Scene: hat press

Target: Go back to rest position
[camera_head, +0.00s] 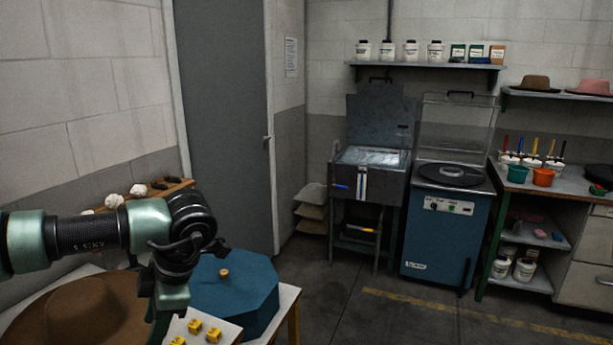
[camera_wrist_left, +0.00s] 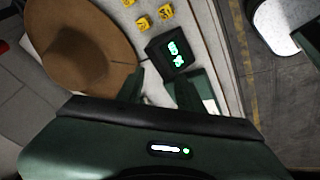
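My left arm comes in from the left in the head view and bends down over the front left table. Its gripper tips are hidden there behind the wrist and the picture's bottom edge. In the left wrist view my left gripper (camera_wrist_left: 160,92) shows two dark fingers apart with nothing held between them. A black box with a green display (camera_wrist_left: 172,52) lies just beyond the fingertips. A brown hat (camera_head: 85,312) rests on the table; it also shows in the left wrist view (camera_wrist_left: 85,55). My right gripper is in neither view.
A blue octagonal box (camera_head: 240,290) and several yellow cubes (camera_head: 195,326) are close to my left wrist. A blue machine (camera_head: 438,235), a metal basin unit (camera_head: 370,185) and a workbench (camera_head: 560,180) stand farther back. The floor (camera_head: 350,305) between is clear.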

